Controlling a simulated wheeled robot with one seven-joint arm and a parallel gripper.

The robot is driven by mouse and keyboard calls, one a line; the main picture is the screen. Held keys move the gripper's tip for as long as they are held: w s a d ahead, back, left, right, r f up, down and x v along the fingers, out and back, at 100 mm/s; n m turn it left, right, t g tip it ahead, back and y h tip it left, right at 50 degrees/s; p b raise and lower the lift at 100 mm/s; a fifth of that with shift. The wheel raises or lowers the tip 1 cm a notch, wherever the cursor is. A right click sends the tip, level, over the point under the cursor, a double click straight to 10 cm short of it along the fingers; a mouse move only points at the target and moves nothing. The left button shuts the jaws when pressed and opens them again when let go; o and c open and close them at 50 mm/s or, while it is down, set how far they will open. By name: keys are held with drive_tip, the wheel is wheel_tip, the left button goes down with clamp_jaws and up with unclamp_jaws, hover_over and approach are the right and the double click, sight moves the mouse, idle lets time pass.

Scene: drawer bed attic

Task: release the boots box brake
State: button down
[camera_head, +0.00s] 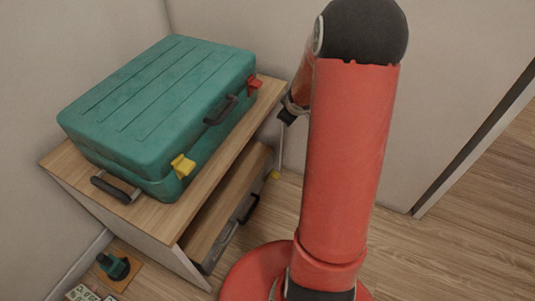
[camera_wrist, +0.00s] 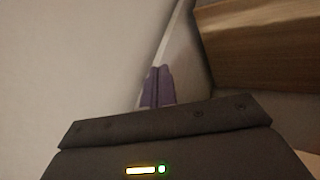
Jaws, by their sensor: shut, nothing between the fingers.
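No label marks a boots box, and I cannot tell which part is its brake. A wooden drawer (camera_head: 225,205) with a dark handle (camera_head: 249,209) stands partly out of a low wooden cabinet (camera_head: 160,215). A small yellow piece (camera_head: 274,175) shows at the drawer's far front corner. My gripper (camera_wrist: 158,76) shows in the wrist view as two purple fingers close together, shut and empty, beside a pale wall. In the head view my red arm hides most of the gripper.
A teal case (camera_head: 155,100) with a yellow latch (camera_head: 182,166) and a red latch (camera_head: 254,83) lies on the cabinet. A dark green object (camera_head: 116,266) is on the floor at lower left. A wooden panel (camera_wrist: 260,45) is right of my fingers. Floor (camera_head: 470,225) at right is clear.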

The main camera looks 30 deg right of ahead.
wheel_tip(320, 180, down, 12)
drive_tip(key=d+n+y+p, duration=0.1)
drive_tip(key=n+y+p, duration=0.1)
drive_tip(key=y+p, duration=0.15)
drive_tip(key=y, duration=0.4)
hover_over(278, 173)
drive_tip(key=s+d, duration=0.3)
wheel_tip(278, 173, down, 7)
drive_tip(key=shift+n, duration=0.3)
drive_tip(key=x, duration=0.6)
drive_tip(key=b+x, duration=0.1)
drive_tip(key=x, duration=0.2)
drive_tip(key=shift+a+f, duration=0.2)
drive_tip(key=shift+a, duration=0.2)
drive_tip(key=shift+s+d+f+y+b, duration=0.2)
drive_tip(key=shift+s+y+b, duration=0.1)
drive_tip(key=shift+b, duration=0.25)
drive_tip(key=shift+s+d+t, duration=0.1)
drive_tip(key=shift+t, duration=0.2)
drive_tip(key=s+d+f+t+y+b, duration=0.1)
drive_tip(key=b, duration=0.1)
drive_tip(key=s+t+y+b, duration=0.1)
drive_tip(key=b, duration=0.2)
drive_tip(key=shift+s+d+f+t, duration=0.1)
drive_tip(key=shift+d+f+t, duration=0.2)
drive_tip(key=shift+d+f, duration=0.1)
drive_tip(key=shift+s+d+f+b, duration=0.15)
drive_tip(key=shift+s+b, duration=0.1)
drive_tip(key=shift+b, duration=0.1)
drive_tip(key=shift+s+d, duration=0.1)
